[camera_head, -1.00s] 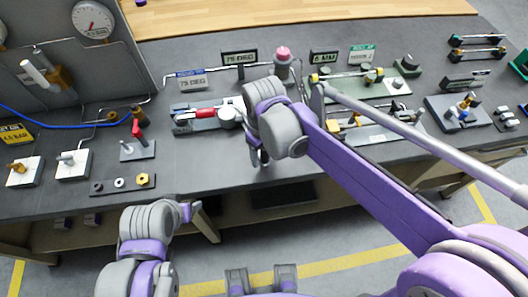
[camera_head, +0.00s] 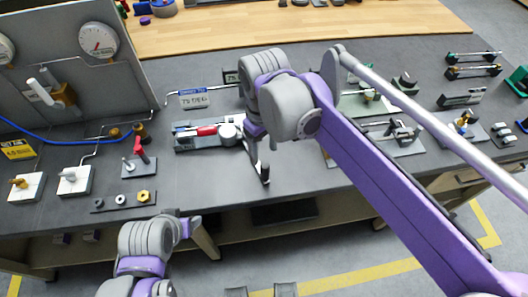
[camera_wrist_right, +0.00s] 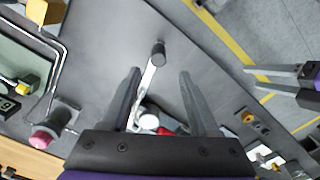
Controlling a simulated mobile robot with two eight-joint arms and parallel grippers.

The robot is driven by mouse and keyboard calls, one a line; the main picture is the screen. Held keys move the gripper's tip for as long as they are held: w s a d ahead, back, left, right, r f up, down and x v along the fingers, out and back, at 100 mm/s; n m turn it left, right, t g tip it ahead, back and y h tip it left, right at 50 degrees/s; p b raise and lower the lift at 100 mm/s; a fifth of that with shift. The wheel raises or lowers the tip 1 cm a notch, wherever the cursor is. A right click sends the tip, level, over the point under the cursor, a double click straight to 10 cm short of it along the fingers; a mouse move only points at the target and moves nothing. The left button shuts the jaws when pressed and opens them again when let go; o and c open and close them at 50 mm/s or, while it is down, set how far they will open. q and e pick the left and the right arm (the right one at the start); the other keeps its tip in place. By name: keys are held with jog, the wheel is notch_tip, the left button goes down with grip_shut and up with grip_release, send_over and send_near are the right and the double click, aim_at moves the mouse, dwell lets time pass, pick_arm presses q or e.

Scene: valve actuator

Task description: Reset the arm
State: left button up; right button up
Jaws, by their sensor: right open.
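The valve actuator (camera_head: 185,141) lies on the grey bench with a red handle (camera_head: 207,130), which also shows in the wrist view (camera_wrist_right: 166,131). Its metal lever arm with a dark knob (camera_head: 265,174) points toward the bench front. In the wrist view the knob (camera_wrist_right: 158,52) lies beyond the fingertips and the lever arm (camera_wrist_right: 147,80) runs between the fingers. My right gripper (camera_wrist_right: 160,73) is open around the lever, with space on both sides; my own arm mostly hides it in the head view. My left arm's end (camera_head: 188,224) is low left; its jaws are unclear.
A gauge panel (camera_head: 60,65) with a blue hose stands at the left. White-based valves (camera_head: 74,180) and a plate with nuts (camera_head: 120,201) lie near the front left. Several fixtures (camera_head: 467,97) fill the right. Bare bench lies right of the knob.

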dwell(0.4)
jog(key=s+d+f+m+t, duration=0.5)
jog(key=s+d+f+m, duration=0.2)
jog(key=s+d+f, duration=0.4)
jog(key=d, duration=0.3)
jog(key=shift+s+d+f, duration=0.2)
jog(key=shift+s+f, duration=0.15)
jog(key=shift+f, duration=0.05)
dwell(1.4)
